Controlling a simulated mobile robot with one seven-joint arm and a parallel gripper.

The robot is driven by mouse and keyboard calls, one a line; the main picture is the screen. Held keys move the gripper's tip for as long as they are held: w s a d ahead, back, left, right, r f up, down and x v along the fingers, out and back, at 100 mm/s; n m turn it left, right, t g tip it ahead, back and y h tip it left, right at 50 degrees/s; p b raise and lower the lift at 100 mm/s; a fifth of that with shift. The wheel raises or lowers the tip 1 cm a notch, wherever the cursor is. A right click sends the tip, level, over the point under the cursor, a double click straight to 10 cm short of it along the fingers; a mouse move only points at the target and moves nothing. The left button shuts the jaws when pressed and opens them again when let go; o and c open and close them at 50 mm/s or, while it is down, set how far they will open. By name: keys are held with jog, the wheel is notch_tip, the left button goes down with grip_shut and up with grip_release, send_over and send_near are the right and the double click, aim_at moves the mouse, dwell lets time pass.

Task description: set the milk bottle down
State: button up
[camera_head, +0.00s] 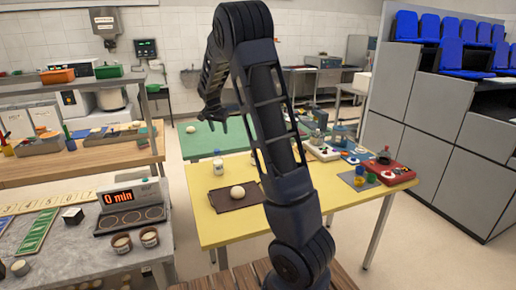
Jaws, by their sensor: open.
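My gripper (224,122) hangs at the end of my dark raised arm, fingers pointing down, above the far left part of the yellow table (212,232). It is open, with nothing seen between its fingers. A small, pale upright thing (218,163) stands on that table's far left part, below the gripper and apart from it. It may be the milk bottle, but it is too small to tell. My arm hides part of the table's middle.
A dark brown mat (215,200) with a round pale dough ball (237,192) lies on the yellow table. A red tray (390,172) and small items crowd its right side. A green table (200,143) stands behind. A grey counter (85,255) is at left.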

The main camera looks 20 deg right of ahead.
jog(key=s+d+r+n+y, duration=0.15)
jog(key=s+r, duration=0.25)
jog(key=s, duration=0.4)
jog(key=s+d+r+n, duration=0.1)
jog(key=s+d+r, duration=0.15)
jog(key=s, duration=0.55)
jog(key=s+d+r+n+y, duration=0.1)
jog(key=s+r+n, duration=0.1)
jog(key=s+r, duration=0.45)
jog(key=s+f+n, duration=0.2)
jog(key=s, duration=0.9)
jog(key=s+f+n+t, duration=0.1)
jog(key=s, duration=1.1)
jog(key=shift+s+f+n+t, duration=0.2)
jog(key=shift+f+n+t, duration=0.1)
jog(key=shift+f+n, duration=0.1)
